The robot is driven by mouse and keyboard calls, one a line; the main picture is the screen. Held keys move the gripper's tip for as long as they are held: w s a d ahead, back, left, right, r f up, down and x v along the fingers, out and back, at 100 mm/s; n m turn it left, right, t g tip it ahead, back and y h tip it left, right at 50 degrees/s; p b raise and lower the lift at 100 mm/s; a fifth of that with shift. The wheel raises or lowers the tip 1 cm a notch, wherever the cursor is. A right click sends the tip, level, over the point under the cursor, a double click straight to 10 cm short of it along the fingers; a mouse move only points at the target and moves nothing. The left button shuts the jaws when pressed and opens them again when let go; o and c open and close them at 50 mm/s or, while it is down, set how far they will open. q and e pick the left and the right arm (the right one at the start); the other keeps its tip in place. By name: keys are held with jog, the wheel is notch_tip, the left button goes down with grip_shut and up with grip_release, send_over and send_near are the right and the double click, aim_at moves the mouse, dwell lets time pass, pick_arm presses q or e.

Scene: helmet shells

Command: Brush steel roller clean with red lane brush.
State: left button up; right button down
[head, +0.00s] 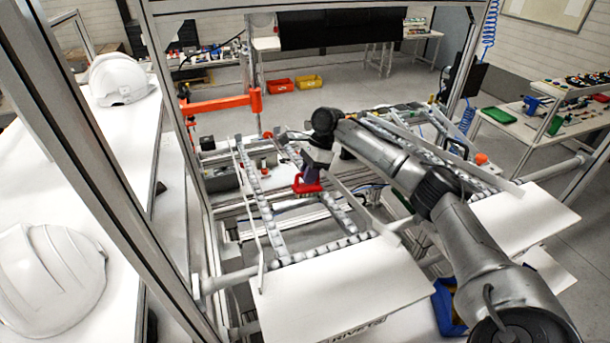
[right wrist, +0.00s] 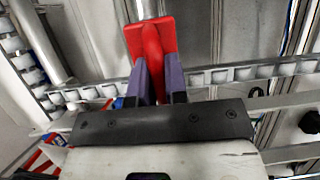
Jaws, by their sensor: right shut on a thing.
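The red lane brush (head: 307,186) is in my right gripper (head: 314,170), above the open middle of the roller lanes. In the right wrist view the two purple fingers of the right gripper (right wrist: 158,68) are shut on the red brush (right wrist: 152,38). A bright steel cylinder (right wrist: 148,8) shows just past the brush's far end; I cannot tell whether they touch or whether it is the steel roller. In the head view I cannot single out the steel roller among the lane rollers. My left gripper is not in view.
Lanes of small pale rollers (head: 266,215) run on both sides of the brush, with metal rails around them. A white panel (head: 345,285) lies in front. White helmet shells (head: 50,280) stand on the left table. An orange arm-like bracket (head: 222,102) juts in at the back left.

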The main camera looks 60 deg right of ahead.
jog(key=shift+s+d, duration=0.15)
jog(key=shift+d, duration=0.1)
jog(key=r, duration=0.3)
jog(key=shift+w+d, duration=0.3)
jog(key=shift+d, duration=0.05)
jog(key=shift+w+d+r, duration=0.1)
jog(key=shift+w+r, duration=0.1)
jog(key=shift+r, duration=0.45)
jog(key=shift+w+d+r, duration=0.1)
jog(key=shift+w+r, duration=0.1)
jog(key=shift+r, duration=0.45)
jog(key=shift+w+d+r, duration=0.15)
jog(key=shift+w+r, duration=0.05)
jog(key=shift+r, duration=0.5)
jog(key=shift+w+d+r, duration=0.1)
jog(key=shift+w+r, duration=0.1)
jog(key=shift+r, duration=0.5)
jog(key=shift+s, duration=0.1)
